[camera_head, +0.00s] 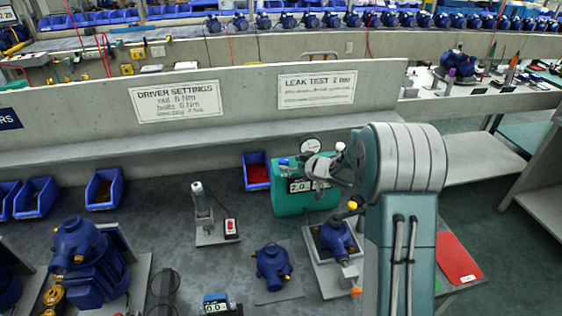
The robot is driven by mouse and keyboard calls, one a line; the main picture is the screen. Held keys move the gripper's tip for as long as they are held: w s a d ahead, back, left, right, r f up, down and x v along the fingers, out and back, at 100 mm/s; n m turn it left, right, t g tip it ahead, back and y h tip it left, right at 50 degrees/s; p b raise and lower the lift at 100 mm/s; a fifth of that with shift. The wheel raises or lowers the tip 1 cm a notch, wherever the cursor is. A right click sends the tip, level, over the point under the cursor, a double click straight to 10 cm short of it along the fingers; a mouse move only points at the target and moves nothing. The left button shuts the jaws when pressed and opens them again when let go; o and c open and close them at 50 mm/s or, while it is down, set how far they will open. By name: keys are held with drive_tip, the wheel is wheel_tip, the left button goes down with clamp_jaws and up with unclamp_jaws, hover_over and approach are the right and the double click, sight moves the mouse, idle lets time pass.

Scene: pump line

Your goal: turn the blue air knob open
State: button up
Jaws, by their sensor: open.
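A teal leak-test box (289,203) stands on the bench right of centre, with a round gauge (311,145) on top and a small display. A small blue knob (283,161) shows at its upper left; its turn position is too small to read. My gripper (314,168) is open at the box's upper right, to the right of the blue knob and in front of part of the box. It seems apart from the knob and holds nothing that I can see. My arm hides the area right of the box.
A blue pump in a fixture (335,238) stands below the box, with a yellow knob above it. Another small pump (272,267) and a driver stand (203,215) are nearby. A low wall (230,75) runs behind.

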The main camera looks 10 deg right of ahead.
sight(287, 162)
drive_tip(key=w, duration=0.1)
drive_tip(key=w+f, duration=0.1)
drive_tip(key=w+a+f, duration=0.1)
drive_tip(key=w, duration=0.1)
drive_tip(key=shift+w, duration=0.1)
drive_tip(key=shift+a, duration=0.45)
drive_tip(key=c, duration=1.1)
drive_tip(key=shift+d, duration=0.2)
clamp_jaws()
